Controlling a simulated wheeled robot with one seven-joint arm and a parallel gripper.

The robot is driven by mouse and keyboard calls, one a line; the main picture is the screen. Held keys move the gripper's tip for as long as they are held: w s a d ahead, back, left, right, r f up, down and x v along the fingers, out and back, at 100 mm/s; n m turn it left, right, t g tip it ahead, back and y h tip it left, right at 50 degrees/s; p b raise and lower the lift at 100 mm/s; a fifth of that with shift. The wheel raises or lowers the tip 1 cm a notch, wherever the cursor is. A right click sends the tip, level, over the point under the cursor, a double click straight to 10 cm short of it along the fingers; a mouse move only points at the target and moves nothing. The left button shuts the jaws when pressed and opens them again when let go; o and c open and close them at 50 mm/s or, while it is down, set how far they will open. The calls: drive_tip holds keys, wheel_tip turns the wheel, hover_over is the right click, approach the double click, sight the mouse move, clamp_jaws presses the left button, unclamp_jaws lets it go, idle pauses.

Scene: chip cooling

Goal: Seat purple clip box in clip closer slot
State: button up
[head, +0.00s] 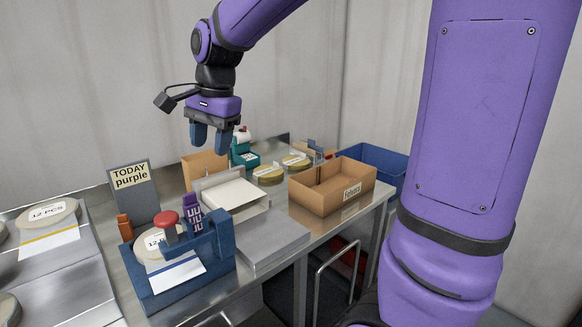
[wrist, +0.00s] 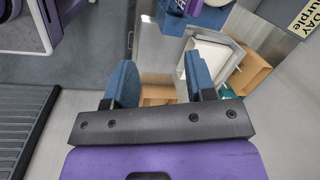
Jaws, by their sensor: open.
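The purple clip box (head: 193,214), with white marks, stands upright at the blue clip closer (head: 222,240), close to its red knob (head: 166,218). I cannot tell whether it sits fully down in the slot. Purple also shows beside blue at the top of the wrist view (wrist: 194,6). A round piece labelled "12 PCS" (head: 153,243) and a white card (head: 176,272) lie in the closer's blue tray. My gripper (head: 210,138) is open and empty, pointing down, high above the table behind the closer. Its two blue fingers are spread apart in the wrist view (wrist: 158,85).
A "TODAY purple" sign (head: 131,177) and an orange clip box (head: 125,228) stand left of the closer. A white tray (head: 235,194) and a labelled cardboard box (head: 325,190) are to its right. A blue bin (head: 390,161) stands at the far right.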

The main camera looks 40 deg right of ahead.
drive_tip(key=s+d+n+t+h, duration=0.1)
drive_tip(key=s+d+n+t, duration=0.2)
drive_tip(key=s+n, duration=1)
drive_tip(key=s, duration=0.8)
drive_tip(key=shift+d+t, duration=0.2)
drive_tip(key=shift+t, duration=0.2)
